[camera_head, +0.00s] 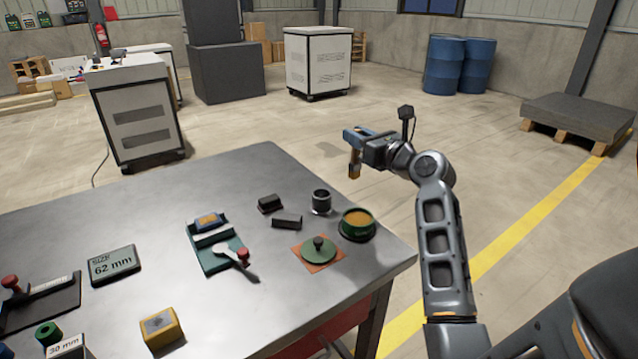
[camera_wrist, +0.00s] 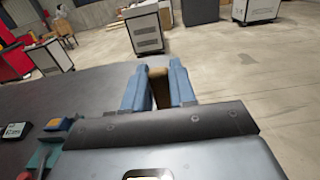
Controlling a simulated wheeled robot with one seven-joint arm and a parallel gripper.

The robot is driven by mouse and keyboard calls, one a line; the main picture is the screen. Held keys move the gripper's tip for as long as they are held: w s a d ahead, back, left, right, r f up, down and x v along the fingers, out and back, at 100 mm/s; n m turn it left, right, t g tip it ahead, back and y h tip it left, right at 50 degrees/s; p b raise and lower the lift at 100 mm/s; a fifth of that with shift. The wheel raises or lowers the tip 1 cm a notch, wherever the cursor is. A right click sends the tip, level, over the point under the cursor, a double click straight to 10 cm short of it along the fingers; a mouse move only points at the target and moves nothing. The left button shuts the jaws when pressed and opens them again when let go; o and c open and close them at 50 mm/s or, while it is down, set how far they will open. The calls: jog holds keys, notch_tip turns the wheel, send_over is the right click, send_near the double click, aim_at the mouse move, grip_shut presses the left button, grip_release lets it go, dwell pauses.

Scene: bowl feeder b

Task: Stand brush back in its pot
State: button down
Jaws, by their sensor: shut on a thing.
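My gripper (camera_head: 356,138) is raised beyond the table's right back edge, out over the floor. In the wrist view its two blue fingers (camera_wrist: 158,78) are shut on a brown piece, which looks like the brush (camera_wrist: 158,92). In the head view the brush (camera_head: 354,171) hangs below the fingers as a short orange-brown piece; its bristles cannot be made out. A small dark round cup (camera_head: 321,203), possibly the pot, stands upright near the table's right back edge. A green tin (camera_head: 357,226) with orange contents stands in front of it, to the right.
A green knobbed lid (camera_head: 318,252) lies on an orange mat beside the tin. Two dark blocks (camera_head: 287,221) lie left of the cup. A green fixture (camera_head: 212,252) with a red-knobbed lever and a yellow block (camera_head: 161,328) are further left. The table's (camera_head: 270,310) front middle is clear.

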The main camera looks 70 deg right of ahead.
jog(key=w+a+f+b, duration=0.1)
jog(key=w+a+f, duration=0.2)
jog(key=w+f, duration=0.4)
jog(key=shift+w+a+f, duration=0.15)
jog(key=shift+w+f, duration=0.05)
jog(key=shift+f, duration=0.75)
jog(key=shift+f+b, duration=0.15)
jog(key=shift+b, duration=0.15)
jog(key=c, duration=0.9)
grip_release()
jog(key=v, duration=1.2)
